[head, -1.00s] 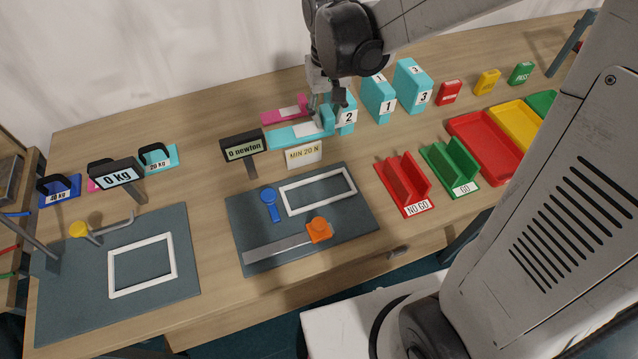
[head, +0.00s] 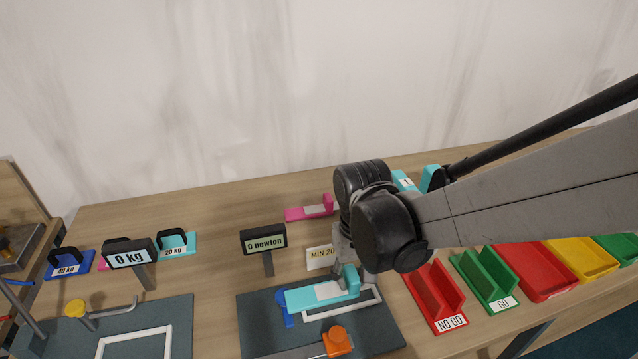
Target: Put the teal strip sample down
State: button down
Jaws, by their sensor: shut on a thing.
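My gripper (head: 350,270) is shut on that raised end, though the arm's dark wrist hides most of the fingers. The strip is over the right-hand dark mat (head: 262,328), above the blue piece and the far part of the white frame (head: 372,313). I cannot tell whether the strip touches the mat or hangs just above it.
An orange block (head: 337,341) sits near the mat's front. A "0 newton" display (head: 264,242) and a "MIN 20" sign (head: 320,257) stand behind the mat. The red NO GO holder (head: 434,297) and green GO holder (head: 485,280) stand to the right. A pink strip (head: 308,212) lies behind.

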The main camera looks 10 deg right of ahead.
jog(key=w+d+f, duration=0.3)
jog(key=w+d, duration=0.1)
jog(key=shift+d+f, duration=0.35)
jog(key=shift+d, duration=0.05)
jog(key=shift+s+f+b, duration=0.1)
jog(key=shift+f+b, duration=0.2)
jog(key=shift+f, duration=1.65)
jog(key=shift+f, duration=0.2)
jog(key=c, duration=1.6)
grip_release()
jog(key=shift+o, duration=0.2)
jog(key=shift+r, duration=0.2)
